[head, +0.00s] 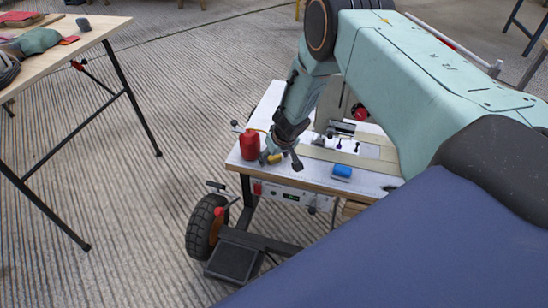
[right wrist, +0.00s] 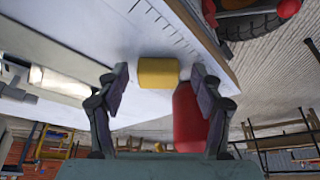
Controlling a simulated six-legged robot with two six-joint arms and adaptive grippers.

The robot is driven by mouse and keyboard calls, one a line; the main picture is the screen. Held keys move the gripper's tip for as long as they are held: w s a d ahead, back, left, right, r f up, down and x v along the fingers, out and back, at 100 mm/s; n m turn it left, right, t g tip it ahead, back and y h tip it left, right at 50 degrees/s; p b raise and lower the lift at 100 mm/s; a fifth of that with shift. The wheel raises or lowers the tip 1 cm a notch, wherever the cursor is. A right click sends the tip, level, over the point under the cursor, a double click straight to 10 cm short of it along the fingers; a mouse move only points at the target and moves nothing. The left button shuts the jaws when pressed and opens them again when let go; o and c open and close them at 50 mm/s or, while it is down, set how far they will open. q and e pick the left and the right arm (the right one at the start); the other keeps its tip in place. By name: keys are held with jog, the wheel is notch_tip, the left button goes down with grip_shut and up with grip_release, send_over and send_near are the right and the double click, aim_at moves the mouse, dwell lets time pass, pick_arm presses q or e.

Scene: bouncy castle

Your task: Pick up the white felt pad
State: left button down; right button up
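I cannot make out a separate white felt pad in either view; the white top of the cart (head: 318,178) may blend with it or my arm may hide it. My right gripper (head: 283,160) is low over the cart's front left part, pointing down. In the right wrist view its two fingers (right wrist: 158,85) stand apart, with nothing seen gripped. A yellow cylinder (right wrist: 158,72) shows between and beyond the fingertips. A red container (head: 250,145) stands just left of the gripper; in the right wrist view it (right wrist: 188,120) is partly behind the right-hand finger. My left gripper is not in view.
A blue cylinder (head: 342,172) lies at the cart's front edge, right of my gripper. Small knobs and a metal fixture sit behind it. A wooden table (head: 62,40) with several items is at the far left. Open ribbed floor lies between.

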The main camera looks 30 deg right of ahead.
jog(key=shift+r, duration=0.1)
jog(key=shift+c, duration=1.4)
jog(key=c, duration=0.6)
jog(key=shift+r, duration=0.1)
